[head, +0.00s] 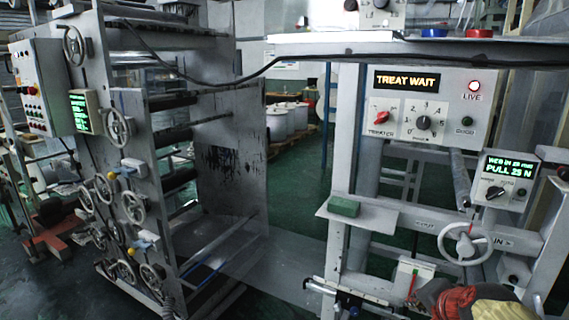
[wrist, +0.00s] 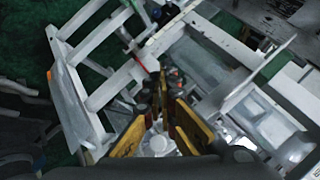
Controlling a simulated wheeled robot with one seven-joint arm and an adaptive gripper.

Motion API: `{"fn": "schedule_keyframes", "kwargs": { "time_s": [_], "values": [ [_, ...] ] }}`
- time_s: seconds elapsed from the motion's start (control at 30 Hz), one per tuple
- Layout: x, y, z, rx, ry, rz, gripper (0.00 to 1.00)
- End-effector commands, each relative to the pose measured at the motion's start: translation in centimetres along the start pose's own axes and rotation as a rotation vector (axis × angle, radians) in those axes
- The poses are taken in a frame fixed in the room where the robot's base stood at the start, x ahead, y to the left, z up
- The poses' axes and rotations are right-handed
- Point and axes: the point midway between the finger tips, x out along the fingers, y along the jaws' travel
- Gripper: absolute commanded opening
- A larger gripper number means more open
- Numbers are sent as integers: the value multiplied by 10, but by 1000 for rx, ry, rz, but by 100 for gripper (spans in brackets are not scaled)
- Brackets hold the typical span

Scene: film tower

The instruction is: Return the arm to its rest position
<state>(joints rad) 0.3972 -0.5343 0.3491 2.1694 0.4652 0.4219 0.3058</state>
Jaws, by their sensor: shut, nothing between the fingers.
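My gripper (wrist: 161,98) shows in the wrist view with its yellow-sided, dark-tipped fingers brought together and nothing held. It is tilted, with white frame bars beyond the fingertips. In the head view, a red, yellow and dark part at the bottom right corner looks like part of my arm. It is cut off by the picture edge, and the fingertips cannot be made out there.
A control panel (head: 412,119) reads "TREAT WAIT" with a lit LIVE lamp. Below it are a handwheel (head: 465,243), a tension box (head: 505,180) reading "PULL 25 N" and a green block (head: 344,206) on a ledge. A roller tower (head: 150,150) with several handwheels stands left.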

Motion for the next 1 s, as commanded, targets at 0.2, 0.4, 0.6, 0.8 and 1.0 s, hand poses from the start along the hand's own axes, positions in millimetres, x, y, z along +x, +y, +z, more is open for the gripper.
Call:
{"fn": "schedule_keyframes", "kwargs": {
  "time_s": [0.2,0.4,0.6,0.8,1.0],
  "values": [
    [-58,46,114,-576,-276,113,0],
    [-109,81,161,-917,-362,159,0],
    [-128,60,173,-1008,-316,80,0],
    [-130,56,179,-1026,-321,63,0],
    [-130,55,178,-1024,-320,63,0]
  ]
}}
